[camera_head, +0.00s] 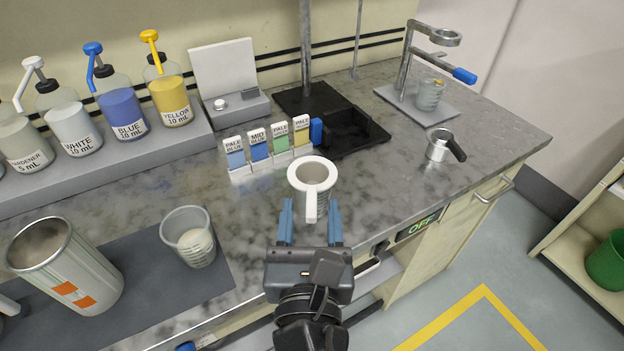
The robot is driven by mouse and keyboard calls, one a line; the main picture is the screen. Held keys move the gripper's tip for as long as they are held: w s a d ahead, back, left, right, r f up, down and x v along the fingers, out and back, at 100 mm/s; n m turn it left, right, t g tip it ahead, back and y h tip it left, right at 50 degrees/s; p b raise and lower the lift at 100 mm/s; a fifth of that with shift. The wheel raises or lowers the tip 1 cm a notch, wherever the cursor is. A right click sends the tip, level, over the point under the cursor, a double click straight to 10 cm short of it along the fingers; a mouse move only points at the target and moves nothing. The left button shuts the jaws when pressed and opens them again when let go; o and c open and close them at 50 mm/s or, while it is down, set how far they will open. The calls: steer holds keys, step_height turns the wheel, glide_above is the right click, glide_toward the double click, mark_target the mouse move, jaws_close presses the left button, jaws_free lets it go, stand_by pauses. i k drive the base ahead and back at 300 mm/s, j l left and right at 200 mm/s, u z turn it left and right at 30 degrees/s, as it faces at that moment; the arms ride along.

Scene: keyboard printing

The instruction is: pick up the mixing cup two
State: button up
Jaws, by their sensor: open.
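A clear ribbed cup with a thick white rim and a white handle (311,172) stands on the counter just ahead of my gripper. Its handle points toward me. My gripper (310,208) is open, with its two blue fingers to either side of the handle in the picture; I cannot tell whether they touch it. A second clear ribbed cup (189,236) with pale contents stands on the dark mat at left. I see no number on either cup, so I cannot tell which is cup two.
Behind the cup stand a rack of colour cards (270,158) and a black stand base (350,137). Pump bottles (123,112) line the back left. A large metal container (80,270) is at front left, a small metal pot (438,146) at right. Counter between cup and pot is clear.

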mark_target(186, 229)
steer(key=u, duration=1.45)
